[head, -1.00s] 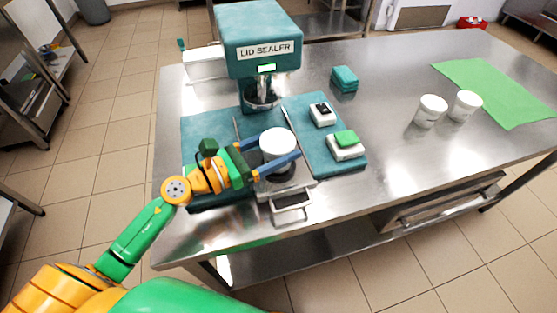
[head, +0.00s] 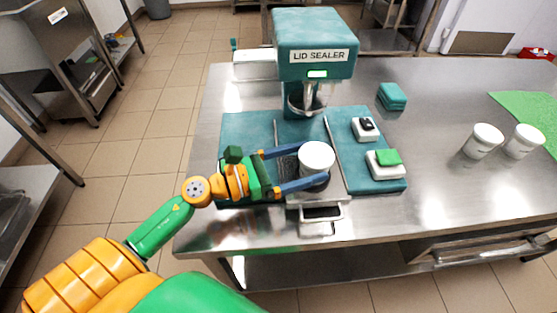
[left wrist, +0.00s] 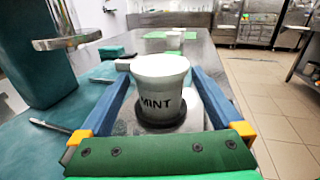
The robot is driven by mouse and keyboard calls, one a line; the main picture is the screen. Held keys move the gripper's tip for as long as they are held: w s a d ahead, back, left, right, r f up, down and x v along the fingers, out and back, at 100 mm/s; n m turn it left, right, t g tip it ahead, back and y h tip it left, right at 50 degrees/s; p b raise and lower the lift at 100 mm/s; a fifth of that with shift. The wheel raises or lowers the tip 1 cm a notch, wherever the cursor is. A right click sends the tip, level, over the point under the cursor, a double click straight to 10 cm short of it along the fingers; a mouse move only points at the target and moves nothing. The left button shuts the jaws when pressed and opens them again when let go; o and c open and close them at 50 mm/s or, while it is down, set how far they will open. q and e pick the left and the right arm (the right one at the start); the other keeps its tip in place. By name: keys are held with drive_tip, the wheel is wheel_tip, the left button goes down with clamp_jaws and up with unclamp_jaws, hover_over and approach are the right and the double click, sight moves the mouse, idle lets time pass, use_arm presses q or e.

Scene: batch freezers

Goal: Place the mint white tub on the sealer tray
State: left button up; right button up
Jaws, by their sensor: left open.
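The mint white tub (head: 316,157) stands upright on the sealer tray (head: 318,200), which has a handle at the front of the lid sealer (head: 314,50). In the left wrist view the tub (left wrist: 160,85) shows the word MINT and rests on a dark round seat. My left gripper (head: 296,168) is open, with its blue fingers on either side of the tub. In the left wrist view, the left gripper's fingers (left wrist: 155,100) show gaps to the tub. My right gripper is not in view.
Two white tubs (head: 483,141) (head: 524,141) stand at the right by a green mat (head: 530,112). A white box with a green top (head: 385,164) and a smaller white box (head: 365,129) lie beside the tray. A teal block (head: 391,96) sits behind them.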

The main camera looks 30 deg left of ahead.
use_arm(q)
drive_tip(key=b+v, duration=0.2)
drive_tip(key=v, duration=0.7)
drive_tip(key=shift+s+a, duration=0.1)
